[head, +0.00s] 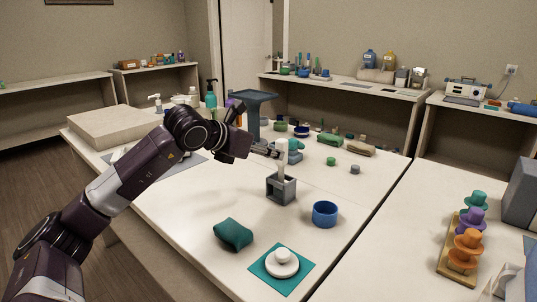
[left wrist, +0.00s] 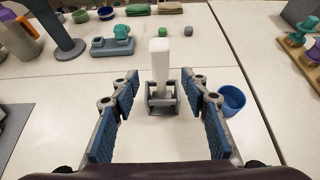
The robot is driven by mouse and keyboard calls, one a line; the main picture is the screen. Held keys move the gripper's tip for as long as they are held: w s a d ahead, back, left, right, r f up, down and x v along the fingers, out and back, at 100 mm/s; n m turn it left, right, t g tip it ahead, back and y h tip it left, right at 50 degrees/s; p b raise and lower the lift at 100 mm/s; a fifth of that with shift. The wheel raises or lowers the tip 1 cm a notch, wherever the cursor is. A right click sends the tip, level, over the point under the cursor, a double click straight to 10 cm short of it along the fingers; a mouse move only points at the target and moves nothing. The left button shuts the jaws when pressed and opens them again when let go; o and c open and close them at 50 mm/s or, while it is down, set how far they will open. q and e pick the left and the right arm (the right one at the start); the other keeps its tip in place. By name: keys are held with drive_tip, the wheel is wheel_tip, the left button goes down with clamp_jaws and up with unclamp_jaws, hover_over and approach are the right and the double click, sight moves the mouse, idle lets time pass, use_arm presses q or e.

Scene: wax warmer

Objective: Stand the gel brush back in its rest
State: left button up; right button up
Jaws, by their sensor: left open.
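The gel brush (head: 282,154), a pale white upright piece, stands in its small grey open-framed rest (head: 281,189) near the middle of the white table. In the left wrist view the brush (left wrist: 159,62) rises from the rest (left wrist: 162,103) and looks close to upright. Its lower end is partly hidden by the frame of the rest. My left gripper (left wrist: 161,88) is open, its two blue-padded fingers apart on either side of the brush and rest, with clear gaps. In the head view my left gripper (head: 266,150) is beside the brush's upper part. My right gripper is not in view.
A blue cup (head: 325,214) stands close right of the rest. A green cushion (head: 233,234) and a white lidded dish (head: 282,262) on a teal mat lie nearer the front. A grey-blue stand (head: 254,110) rises behind my gripper. Bare table lies left of the rest.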

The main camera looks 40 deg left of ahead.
use_arm(q)
drive_tip(key=shift+b+v, duration=0.45)
drive_tip(key=shift+v, duration=0.4)
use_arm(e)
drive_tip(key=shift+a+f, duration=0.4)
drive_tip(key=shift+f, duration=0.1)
use_arm(q)
drive_tip(key=v, duration=0.8)
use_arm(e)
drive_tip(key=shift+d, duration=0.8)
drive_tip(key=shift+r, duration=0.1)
